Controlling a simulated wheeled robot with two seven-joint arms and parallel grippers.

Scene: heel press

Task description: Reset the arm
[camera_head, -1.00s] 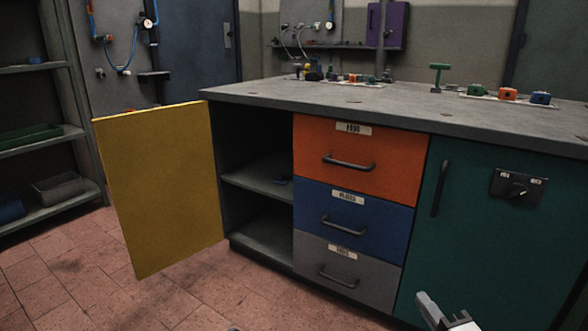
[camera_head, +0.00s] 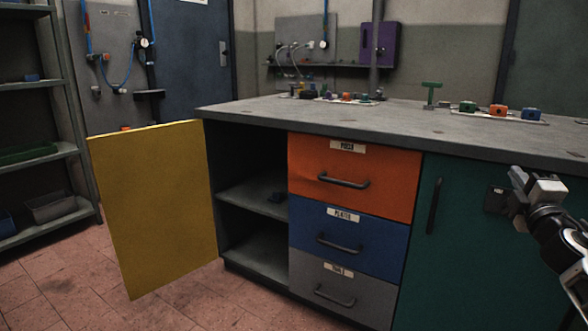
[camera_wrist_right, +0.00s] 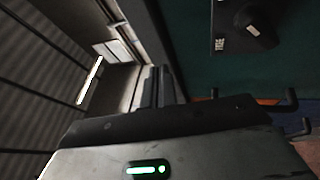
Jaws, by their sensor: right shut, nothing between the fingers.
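My right gripper (camera_head: 522,187) is at the right of the head view, shut and empty, in front of the teal cabinet door (camera_head: 455,225). It covers part of the dark switch plate (camera_head: 494,200) on that door. In the right wrist view the shut fingers (camera_wrist_right: 158,88) point away from the camera, and the plate's dark knob (camera_wrist_right: 255,20) is at the upper right, apart from them. My left gripper is not in view.
A yellow cabinet door (camera_head: 155,210) stands wide open at the left, beside open shelves (camera_head: 255,197). Orange (camera_head: 350,175), blue (camera_head: 345,237) and grey (camera_head: 340,292) drawers are closed. Small coloured items stand on the grey countertop (camera_head: 400,120). The floor (camera_head: 60,275) at front left is clear.

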